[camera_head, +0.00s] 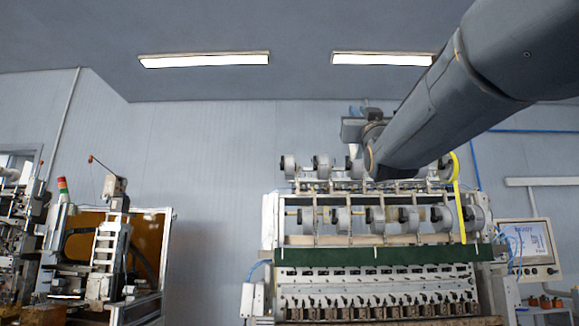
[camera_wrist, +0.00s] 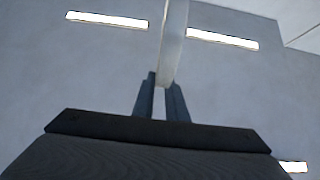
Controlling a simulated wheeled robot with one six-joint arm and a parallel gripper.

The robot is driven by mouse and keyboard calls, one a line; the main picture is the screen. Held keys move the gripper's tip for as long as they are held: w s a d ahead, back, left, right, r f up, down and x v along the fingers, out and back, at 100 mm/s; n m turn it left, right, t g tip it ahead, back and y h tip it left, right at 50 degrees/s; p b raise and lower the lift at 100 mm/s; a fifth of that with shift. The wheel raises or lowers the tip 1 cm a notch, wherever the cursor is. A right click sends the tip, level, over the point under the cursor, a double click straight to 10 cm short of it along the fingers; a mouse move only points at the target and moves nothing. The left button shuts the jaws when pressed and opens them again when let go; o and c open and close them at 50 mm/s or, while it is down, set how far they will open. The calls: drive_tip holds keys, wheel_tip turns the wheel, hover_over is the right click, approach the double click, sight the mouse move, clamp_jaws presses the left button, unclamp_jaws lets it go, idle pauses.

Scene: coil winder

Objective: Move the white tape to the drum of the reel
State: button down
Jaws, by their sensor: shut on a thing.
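In the wrist view, my gripper (camera_wrist: 162,82) is shut on the white tape (camera_wrist: 173,42), a pale band seen nearly edge-on that rises out of the top of the picture. In the head view, my arm comes in from the upper right, and its wrist end is in front of the upper part of the coil winder. My fingertips and the held tape cannot be made out clearly there. The winder carries two rows of grey-white reel drums; one in the lower row (camera_head: 342,220) is in plain view, and the arm hides part of the upper row. Which drum is meant cannot be told.
The coil winder (camera_head: 375,278) stands at centre right. A yellow strip (camera_head: 459,205) hangs at its right end, beside a control screen (camera_head: 525,248). Other machinery (camera_head: 110,245) stands at the left. The space between the machines and above the winder's left end is clear.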

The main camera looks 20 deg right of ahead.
drive_tip(key=w+d+p, duration=0.3)
drive_tip(key=w+p, duration=0.2)
drive_tip(key=w, duration=0.6)
drive_tip(key=shift+w+d+p, duration=0.15)
drive_tip(key=shift+w+p, duration=0.05)
drive_tip(key=shift+p, duration=0.1)
drive_tip(key=shift+w+f+b, duration=0.1)
drive_tip(key=shift+w+b, duration=0.1)
drive_tip(key=shift+b, duration=0.25)
drive_tip(key=shift+s+b, duration=0.15)
drive_tip(key=shift+b, duration=0.35)
idle(0.6)
idle(0.5)
drive_tip(key=w+d, duration=0.2)
drive_tip(key=w, duration=0.6)
drive_tip(key=shift+d+p, duration=0.2)
drive_tip(key=shift+p, duration=0.2)
idle(0.8)
drive_tip(key=shift+w, duration=0.2)
idle(0.3)
